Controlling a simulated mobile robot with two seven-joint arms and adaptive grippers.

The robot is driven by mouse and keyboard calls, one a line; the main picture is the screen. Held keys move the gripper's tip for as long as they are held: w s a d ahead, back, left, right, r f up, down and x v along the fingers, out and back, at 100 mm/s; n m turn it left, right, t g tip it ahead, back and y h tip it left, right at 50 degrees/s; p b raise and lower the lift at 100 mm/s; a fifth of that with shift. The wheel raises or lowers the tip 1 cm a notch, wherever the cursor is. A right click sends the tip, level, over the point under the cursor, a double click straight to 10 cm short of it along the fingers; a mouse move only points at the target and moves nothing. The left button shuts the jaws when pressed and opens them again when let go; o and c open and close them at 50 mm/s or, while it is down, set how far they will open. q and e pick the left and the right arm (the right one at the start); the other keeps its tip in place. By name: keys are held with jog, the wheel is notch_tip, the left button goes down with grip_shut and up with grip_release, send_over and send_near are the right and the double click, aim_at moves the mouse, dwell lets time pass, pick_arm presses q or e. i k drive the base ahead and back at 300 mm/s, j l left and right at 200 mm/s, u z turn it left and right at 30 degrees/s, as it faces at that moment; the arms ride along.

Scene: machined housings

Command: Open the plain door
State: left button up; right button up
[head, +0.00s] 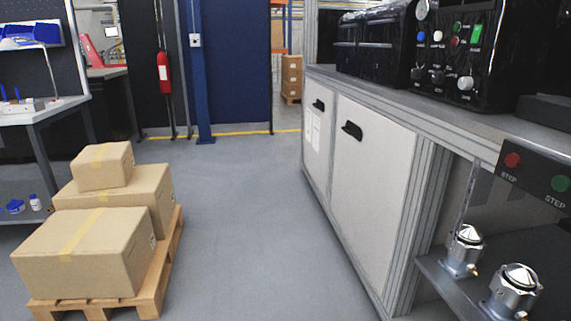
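The plain door (372,190) is a light grey panel on the front of the workbench cabinet at the centre right. It appears shut, flush with the frame, and carries a black handle (352,131) near its upper left corner. Beside it, farther away, is a second light door (316,150) with white paper sheets on it and its own black handle (319,105); it also appears shut. Neither of my grippers shows in the head view.
Cardboard boxes (82,252) sit on a wooden pallet (160,270) at the lower left. Black equipment (466,55) stands on the bench top. Machined housings (516,291) stand on a low shelf at the lower right. The grey floor (240,220) before the doors is clear.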

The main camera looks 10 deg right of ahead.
aim_at(374, 152)
jog(key=i+j+z, duration=0.85)
